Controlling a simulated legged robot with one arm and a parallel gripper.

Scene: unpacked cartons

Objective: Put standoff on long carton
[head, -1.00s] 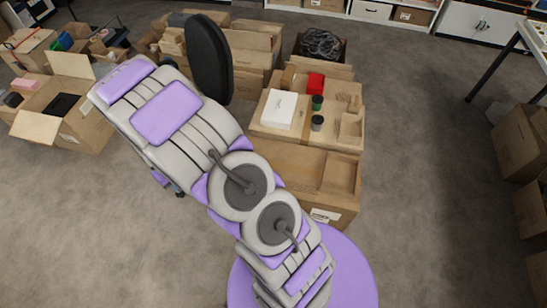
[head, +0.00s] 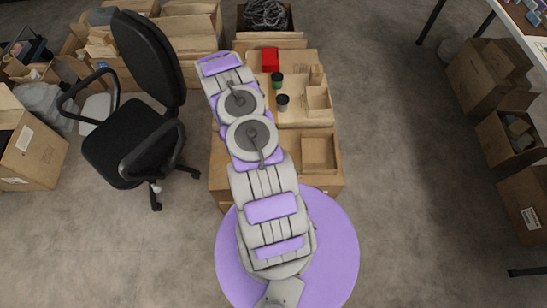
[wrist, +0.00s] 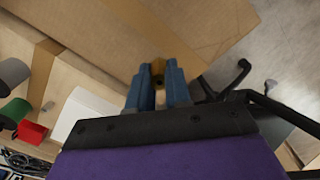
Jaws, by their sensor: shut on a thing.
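My gripper (wrist: 158,90) is at the middle of the wrist view, with blue fingers shut on a small brass-coloured standoff (wrist: 158,68). The standoff's end shows between the fingertips. A large brown carton (wrist: 185,30) fills the top of the wrist view, beyond the fingertips; I take it for the long carton. I cannot tell the gap between it and the standoff. In the head view the front brown carton (head: 221,182) shows on both sides of my arm. My arm hides the gripper and the standoff there.
A red box (head: 270,58), a green-bodied cup (head: 277,80), a grey cup (head: 282,102) and an open tray (head: 319,153) stand on the cartons. A white box (wrist: 85,112) is left of my gripper.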

